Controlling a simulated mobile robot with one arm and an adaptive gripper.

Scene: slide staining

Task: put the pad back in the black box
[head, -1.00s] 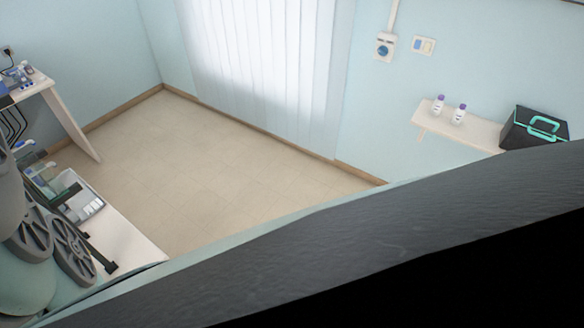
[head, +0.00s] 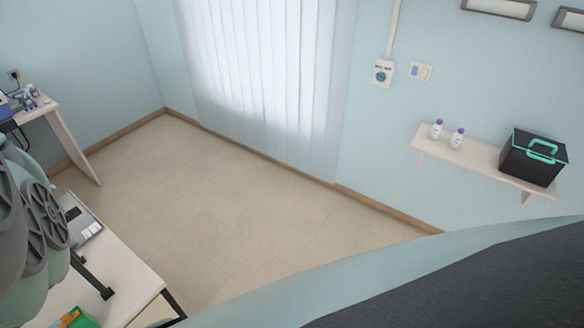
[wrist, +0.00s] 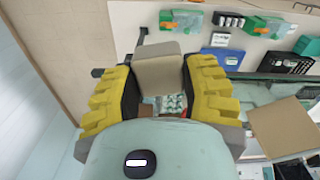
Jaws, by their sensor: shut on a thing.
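The black box (head: 533,160) with a teal handle stands on the right end of a wall shelf in the head view. Its lid looks closed, and its inside is hidden. In the wrist view, my gripper (wrist: 163,82) has yellow ribbed outer sides and is shut on a flat tan piece (wrist: 158,72), seemingly the pad, held between its dark fingers. Part of the held piece is hidden by the gripper. My gripper does not show in the head view, so its distance from the box cannot be told.
The shelf (head: 482,151) also holds two white bottles with purple caps (head: 447,134). A white table (head: 125,278) stands at the lower left. In the wrist view, a green box (wrist: 182,21), a blue rack (wrist: 222,54) and a tan board (wrist: 282,127) show. The floor (head: 220,190) is clear.

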